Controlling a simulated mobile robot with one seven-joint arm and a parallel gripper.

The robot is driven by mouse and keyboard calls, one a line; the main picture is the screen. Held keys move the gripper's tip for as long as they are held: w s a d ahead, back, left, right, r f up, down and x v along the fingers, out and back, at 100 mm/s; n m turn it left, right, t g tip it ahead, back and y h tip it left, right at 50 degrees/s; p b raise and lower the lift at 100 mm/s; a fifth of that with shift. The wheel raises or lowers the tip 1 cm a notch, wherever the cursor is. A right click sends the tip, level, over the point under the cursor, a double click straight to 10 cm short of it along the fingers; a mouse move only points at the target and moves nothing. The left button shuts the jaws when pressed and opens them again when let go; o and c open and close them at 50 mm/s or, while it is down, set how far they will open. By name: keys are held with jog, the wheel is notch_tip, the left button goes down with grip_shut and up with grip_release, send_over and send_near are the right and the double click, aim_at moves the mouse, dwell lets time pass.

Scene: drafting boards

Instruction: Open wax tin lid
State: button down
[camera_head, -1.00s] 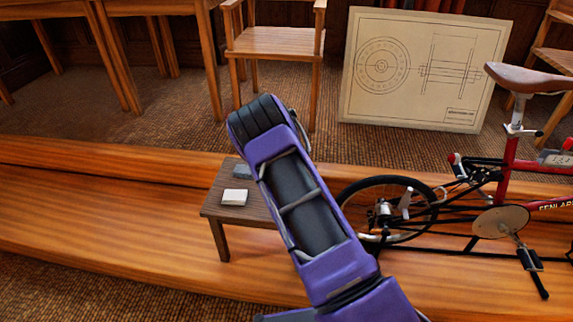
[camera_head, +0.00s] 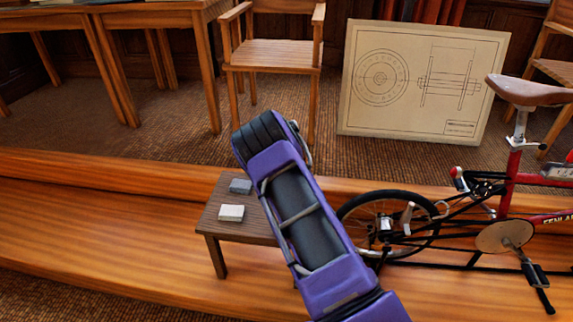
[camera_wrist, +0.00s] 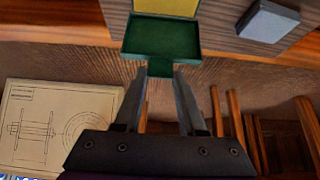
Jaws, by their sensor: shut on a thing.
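The wax tin shows in the wrist view as a green box with its lid (camera_wrist: 160,38) swung open; the green inside of the lid faces the camera. Yellow wax (camera_wrist: 168,5) shows in the tin beyond it, cut off by the top edge. My gripper (camera_wrist: 160,75) is shut on the green tab (camera_wrist: 159,67) at the lid's near edge. In the head view my purple arm hides the tin and the gripper.
A small dark wooden table (camera_head: 240,231) stands on the wooden step. A white block (camera_head: 231,212) and a blue-grey block (camera_head: 240,186) lie on it. A bicycle (camera_head: 505,215) stands close on the right. A framed drawing (camera_head: 425,75) leans behind.

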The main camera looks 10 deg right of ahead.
jog(key=shift+w+d+r, duration=0.1)
jog(key=shift+w+r, duration=0.2)
jog(key=shift+r, duration=0.05)
jog(key=c, duration=0.6)
grip_release()
jog(key=shift+s, duration=0.1)
jog(key=shift+o, duration=0.6)
jog(key=shift+f, duration=0.1)
jog(key=shift+s+f, duration=0.1)
jog(key=p+v, duration=0.2)
jog(key=v, duration=1.5)
jog(key=shift+s, duration=0.15)
jog(key=shift+r, duration=0.25)
